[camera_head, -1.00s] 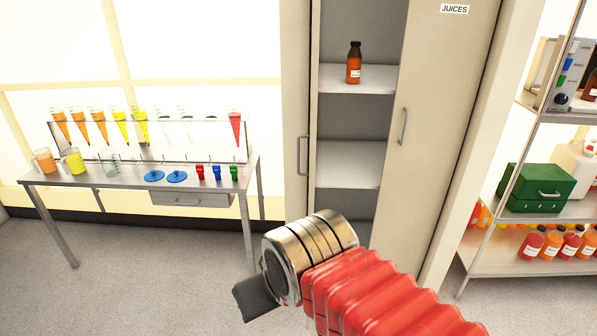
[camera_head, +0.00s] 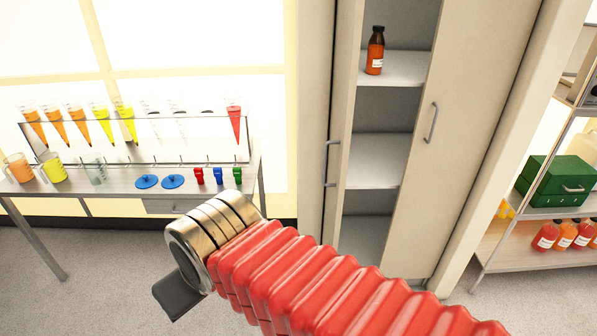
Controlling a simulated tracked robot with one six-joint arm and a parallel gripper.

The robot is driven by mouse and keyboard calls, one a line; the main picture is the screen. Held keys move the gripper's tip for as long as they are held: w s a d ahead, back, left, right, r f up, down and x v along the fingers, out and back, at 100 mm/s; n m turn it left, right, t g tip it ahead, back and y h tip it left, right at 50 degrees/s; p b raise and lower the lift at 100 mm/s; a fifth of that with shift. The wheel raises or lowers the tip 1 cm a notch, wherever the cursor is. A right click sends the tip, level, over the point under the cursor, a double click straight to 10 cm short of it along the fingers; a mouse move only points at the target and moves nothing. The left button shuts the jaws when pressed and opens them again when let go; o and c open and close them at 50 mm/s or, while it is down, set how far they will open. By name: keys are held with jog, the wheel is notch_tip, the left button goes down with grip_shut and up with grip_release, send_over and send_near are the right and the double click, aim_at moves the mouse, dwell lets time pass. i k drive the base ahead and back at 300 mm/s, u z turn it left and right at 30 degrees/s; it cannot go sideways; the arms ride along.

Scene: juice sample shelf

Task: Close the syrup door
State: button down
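A tall beige cabinet stands right of centre. Its left door (camera_head: 315,120) is seen nearly edge-on and stands open, with a vertical handle (camera_head: 331,165). Its right door (camera_head: 475,110) has its own handle (camera_head: 431,123) and seems to cover its side. No syrup label shows in this view, so I cannot read which door is the syrup one. My gripper (camera_head: 178,293) is low in front, left of the cabinet and apart from both doors. Only a dark part of it shows past the metal wrist; its fingertips are not clear.
A brown bottle with orange contents (camera_head: 375,50) stands on a cabinet shelf (camera_head: 375,175). At left, a metal table (camera_head: 110,195) bears cones, jugs, blue lids and coloured clips. At right, a rack (camera_head: 500,250) holds a green box (camera_head: 555,185) and bottles. Grey floor is clear between.

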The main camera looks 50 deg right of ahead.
aim_at(349, 14)
jog(key=z, duration=0.2)
jog(key=i, duration=1.1)
jog(key=z, duration=0.5)
